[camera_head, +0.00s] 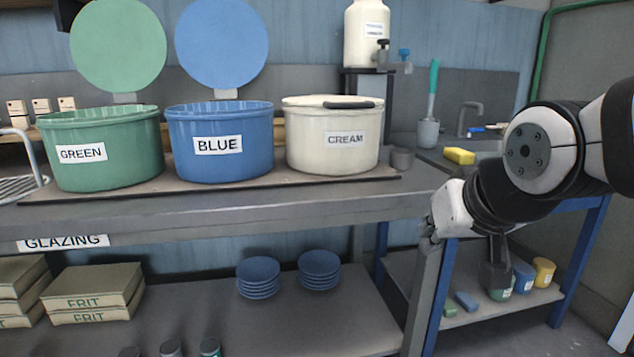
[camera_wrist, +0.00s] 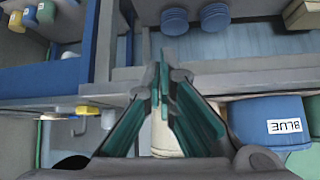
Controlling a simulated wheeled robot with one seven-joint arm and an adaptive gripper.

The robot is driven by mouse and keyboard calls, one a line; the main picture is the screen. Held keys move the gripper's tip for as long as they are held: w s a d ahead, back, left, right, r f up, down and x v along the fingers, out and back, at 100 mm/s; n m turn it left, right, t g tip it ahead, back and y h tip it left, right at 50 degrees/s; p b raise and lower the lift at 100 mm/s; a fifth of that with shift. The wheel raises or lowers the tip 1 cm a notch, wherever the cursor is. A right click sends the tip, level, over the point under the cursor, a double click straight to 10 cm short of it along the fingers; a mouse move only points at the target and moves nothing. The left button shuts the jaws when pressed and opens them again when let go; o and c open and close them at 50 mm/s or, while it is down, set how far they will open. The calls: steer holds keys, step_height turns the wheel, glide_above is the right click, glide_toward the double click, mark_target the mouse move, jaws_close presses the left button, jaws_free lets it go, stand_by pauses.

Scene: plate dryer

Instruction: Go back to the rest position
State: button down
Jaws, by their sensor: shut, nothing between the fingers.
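My gripper (camera_head: 428,240) is at the right in the head view, at the end of my arm, in front of the table's right end. In the wrist view its green-lined fingers (camera_wrist: 160,88) are together at the tips, with nothing between them. The gripper is apart from the containers. The cream bin (camera_head: 330,150) has its lid on, with a dark handle. The green bin (camera_head: 100,155) and blue bin (camera_head: 218,165) stand open, their round lids raised behind them. The fingers partly hide the cream bin (camera_wrist: 166,138) in the wrist view.
The bins stand on a grey table (camera_head: 230,208). Two stacks of blue plates (camera_head: 258,278) and several FRIT boxes (camera_head: 95,288) are on the lower shelf. A blue-framed bench (camera_head: 580,245) with a yellow sponge (camera_head: 459,156) on top stands at the right, near my arm.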

steer(key=s+d+f+m+g, duration=0.1)
steer(key=s+f+g, duration=0.35)
steer(key=s, duration=0.95)
steer(key=s+d+f+g, duration=0.1)
steer(key=s+f+g, duration=0.3)
steer(key=s, duration=1)
step_height(320, 180, up, 36)
steer(key=t+p, duration=0.3)
steer(key=p, duration=3)
steer(key=shift+d+n+t+h+p, duration=0.2)
steer(key=shift+n+t+h+p, duration=0.1)
steer(key=shift+t+h, duration=0.1)
steer(key=shift+w+f, duration=0.1)
